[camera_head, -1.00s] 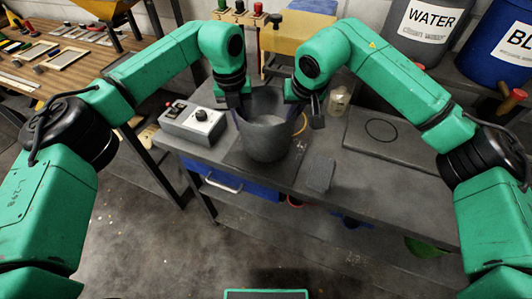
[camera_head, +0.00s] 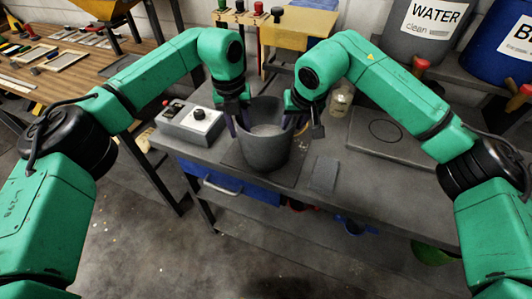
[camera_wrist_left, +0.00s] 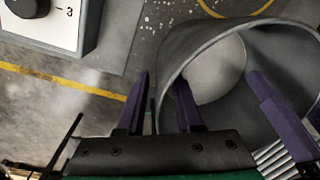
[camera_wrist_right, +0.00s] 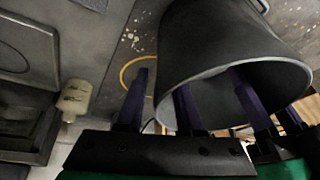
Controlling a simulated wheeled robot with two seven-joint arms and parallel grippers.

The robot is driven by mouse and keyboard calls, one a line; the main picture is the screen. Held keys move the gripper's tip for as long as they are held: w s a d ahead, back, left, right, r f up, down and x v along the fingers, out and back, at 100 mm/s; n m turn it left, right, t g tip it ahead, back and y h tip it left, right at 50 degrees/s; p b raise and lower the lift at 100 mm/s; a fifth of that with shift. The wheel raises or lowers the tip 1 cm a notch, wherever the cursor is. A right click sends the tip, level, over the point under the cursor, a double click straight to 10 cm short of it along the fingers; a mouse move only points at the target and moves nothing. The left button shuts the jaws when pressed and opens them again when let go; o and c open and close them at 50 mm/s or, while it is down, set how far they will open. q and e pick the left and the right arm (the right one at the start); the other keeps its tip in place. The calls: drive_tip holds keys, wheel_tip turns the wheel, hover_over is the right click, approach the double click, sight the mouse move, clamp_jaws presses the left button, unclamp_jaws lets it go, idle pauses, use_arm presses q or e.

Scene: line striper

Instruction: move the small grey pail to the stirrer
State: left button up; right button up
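The small grey pail (camera_head: 264,148) stands upright on the grey bench, its open mouth facing up. It also shows in the left wrist view (camera_wrist_left: 228,125) and the right wrist view (camera_wrist_right: 215,42). My left gripper (camera_head: 239,126) is at its left rim, and my right gripper (camera_head: 299,124) is at its right rim. In the wrist views each gripper has one purple finger inside the pail and one outside, with gaps showing beside the wall. A control box with a dial (camera_head: 190,122) stands left of the pail. I cannot tell which item is the stirrer.
A flat plate with a dark ring (camera_head: 378,148) lies at the bench's right. A small bottle (camera_head: 340,101) stands behind the right gripper. A small grey slab (camera_head: 323,174) lies near the front edge. The WATER drum (camera_head: 425,25) is at the back right.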

drive_tip(key=shift+s+r, duration=0.1)
drive_tip(key=shift+r, duration=0.2)
use_arm(q)
wheel_tip(320, 180, up, 11)
drive_tip(key=shift+a, duration=0.45)
use_arm(e)
drive_tip(key=v, duration=1.1)
drive_tip(key=shift+r, duration=0.25)
drive_tip(key=shift+s, duration=0.15)
use_arm(q)
drive_tip(key=shift+s, duration=0.1)
